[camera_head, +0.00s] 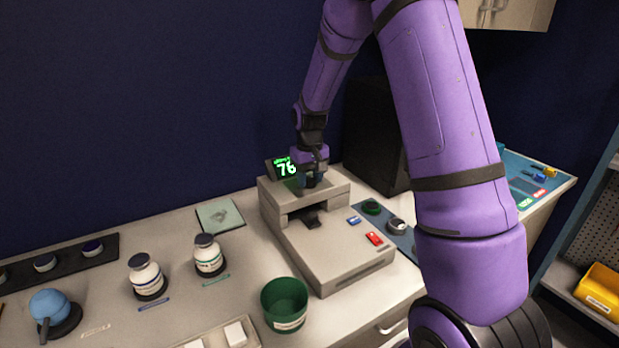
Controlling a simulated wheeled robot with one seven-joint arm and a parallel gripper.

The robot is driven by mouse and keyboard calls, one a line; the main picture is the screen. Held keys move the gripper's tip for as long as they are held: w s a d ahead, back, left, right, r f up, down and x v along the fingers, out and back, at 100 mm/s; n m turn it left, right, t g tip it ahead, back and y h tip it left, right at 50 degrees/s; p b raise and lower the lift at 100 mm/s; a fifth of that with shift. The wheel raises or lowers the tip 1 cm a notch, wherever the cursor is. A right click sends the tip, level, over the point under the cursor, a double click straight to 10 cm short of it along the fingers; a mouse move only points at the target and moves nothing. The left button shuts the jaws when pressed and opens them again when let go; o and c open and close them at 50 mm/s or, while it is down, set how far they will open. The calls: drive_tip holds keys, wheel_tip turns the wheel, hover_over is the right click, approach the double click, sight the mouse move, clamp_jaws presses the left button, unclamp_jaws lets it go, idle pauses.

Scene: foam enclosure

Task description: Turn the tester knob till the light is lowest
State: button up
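The tester (335,255) is a grey-beige machine on the counter, with a raised rear part and a low flat front. A small dark display (284,167) at its back shows a green number that looks like 76. My gripper (311,180) points down at the top of the tester's raised part, just right of the display. The knob is not clearly visible; the gripper covers that spot. The fingers are small and dark here, and I cannot tell whether they are open or shut on anything.
A green cup (285,303) stands in front of the tester. Two white jars (146,276) (208,255) and a blue round object (50,308) stand left. A dark box (372,135) is behind right. A blue mat (400,235) with small items lies right of the tester.

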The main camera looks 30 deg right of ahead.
sight(309, 179)
drive_tip(key=o, duration=0.4)
drive_tip(key=shift+c, duration=0.2)
drive_tip(key=shift+r, duration=0.1)
wheel_tip(309, 179, up, 11)
idle(0.6)
